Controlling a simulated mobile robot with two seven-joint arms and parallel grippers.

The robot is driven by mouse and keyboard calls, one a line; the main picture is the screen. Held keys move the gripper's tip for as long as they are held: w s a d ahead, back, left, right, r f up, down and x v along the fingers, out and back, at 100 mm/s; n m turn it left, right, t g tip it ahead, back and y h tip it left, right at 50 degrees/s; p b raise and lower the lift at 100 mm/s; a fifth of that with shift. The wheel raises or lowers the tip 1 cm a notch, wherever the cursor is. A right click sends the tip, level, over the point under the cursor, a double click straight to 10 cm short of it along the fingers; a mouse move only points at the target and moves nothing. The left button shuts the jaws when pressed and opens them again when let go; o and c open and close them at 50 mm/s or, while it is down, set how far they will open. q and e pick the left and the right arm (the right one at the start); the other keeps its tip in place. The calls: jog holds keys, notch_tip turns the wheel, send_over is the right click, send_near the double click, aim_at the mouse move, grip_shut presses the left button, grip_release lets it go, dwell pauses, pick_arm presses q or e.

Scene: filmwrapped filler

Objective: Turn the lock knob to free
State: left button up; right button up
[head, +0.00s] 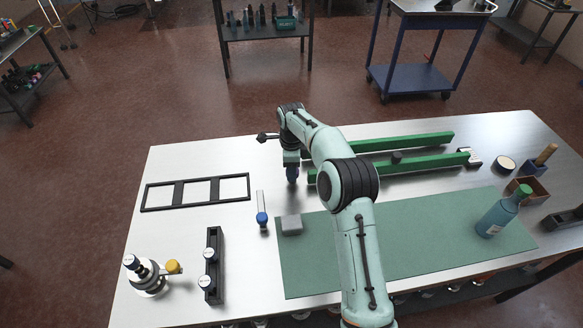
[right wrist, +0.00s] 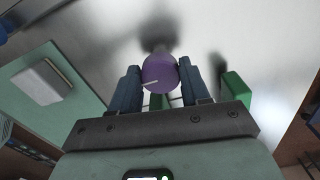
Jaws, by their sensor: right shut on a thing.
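The lock knob (right wrist: 160,74) is purple and round, with a white line on its face pointing to the left and slightly down in the right wrist view. My right gripper (right wrist: 161,84) has its blue fingers on both sides of it and is shut on it. In the head view my right gripper (head: 292,176) points down at the left end of the green rails (head: 400,170), and the knob is hidden there behind gripper and arm. My left gripper is in neither view.
A green mat (head: 420,240) lies in front, with a grey block (head: 291,225) and a teal bottle (head: 504,211). A black frame (head: 196,191), a blue-knobbed tool (head: 262,212) and a black bar with white knobs (head: 213,265) stand left. Table space between them is bare.

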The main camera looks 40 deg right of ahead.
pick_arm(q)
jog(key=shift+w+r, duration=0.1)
pick_arm(e)
jog(key=n+p, duration=0.1)
jog(key=n, duration=0.3)
jog(key=shift+r+p, duration=0.1)
jog(key=shift+p, duration=0.25)
jog(key=n, duration=0.4)
jog(key=shift+s+p, duration=0.1)
jog(key=shift+p, duration=0.2)
jog(key=n, duration=0.4)
jog(key=shift+n, duration=0.3)
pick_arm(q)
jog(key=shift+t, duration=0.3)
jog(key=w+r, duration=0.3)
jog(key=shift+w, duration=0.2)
pick_arm(e)
jog(key=n, duration=0.5)
jog(key=shift+s+d, duration=0.1)
jog(key=o, duration=1.1)
jog(key=shift+c, duration=0.2)
notch_tip(320, 180, up, 13)
